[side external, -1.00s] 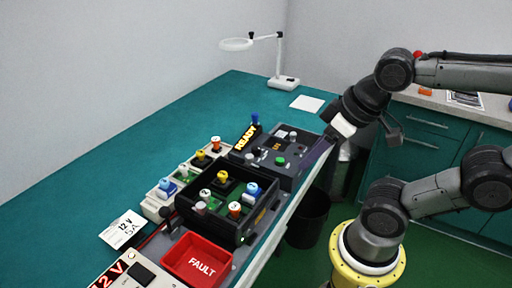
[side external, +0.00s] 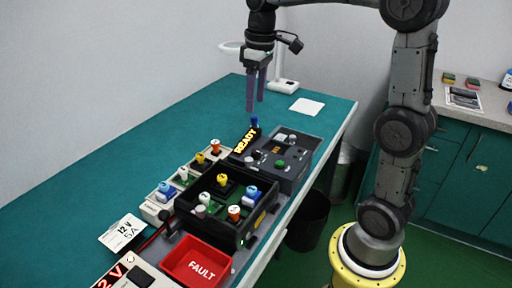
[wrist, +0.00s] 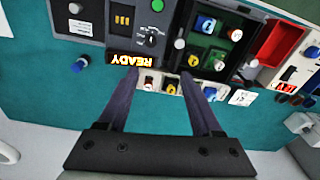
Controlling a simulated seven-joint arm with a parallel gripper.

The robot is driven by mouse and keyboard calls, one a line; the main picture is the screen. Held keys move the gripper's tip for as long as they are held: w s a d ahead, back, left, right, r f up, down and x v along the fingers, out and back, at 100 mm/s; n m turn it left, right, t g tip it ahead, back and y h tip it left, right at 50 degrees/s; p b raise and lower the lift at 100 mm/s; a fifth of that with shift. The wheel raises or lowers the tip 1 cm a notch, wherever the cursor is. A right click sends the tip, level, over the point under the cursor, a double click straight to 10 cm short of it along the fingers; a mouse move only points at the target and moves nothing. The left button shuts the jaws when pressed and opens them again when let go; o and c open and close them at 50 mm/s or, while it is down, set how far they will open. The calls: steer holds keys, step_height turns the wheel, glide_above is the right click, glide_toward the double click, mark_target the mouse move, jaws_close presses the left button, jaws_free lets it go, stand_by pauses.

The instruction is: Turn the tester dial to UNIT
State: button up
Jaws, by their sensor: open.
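The tester is a dark grey box (side external: 302,147) at the right of the bench, and it also shows at the top of the wrist view (wrist: 95,30). Its dial (wrist: 152,39) is a small dark round knob with pale markings, between the green button (wrist: 157,6) and the lit READY sign (wrist: 136,60). The labels are too small to read, so I cannot tell its setting. My gripper (side external: 256,106) is open and empty, pointing down above the far side of the READY sign. In the wrist view its fingers (wrist: 160,77) are apart and clear of the dial.
A black tray (side external: 211,227) with several coloured-top units stands beside the tester. A pale rack (side external: 150,209) with more units and a red FAULT bin (side external: 197,262) are near it. A blue-topped post (side external: 254,121) stands below my fingers. The left of the bench is free.

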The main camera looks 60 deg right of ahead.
mark_target(256, 151)
steer(key=shift+m+g, duration=0.3)
steer(key=shift+g, duration=0.1)
steer(key=f, duration=0.5)
steer(key=d+f, duration=0.1)
steer(key=f, duration=0.5)
steer(key=w+d+f, duration=0.1)
steer(key=f, duration=0.5)
jaws_close()
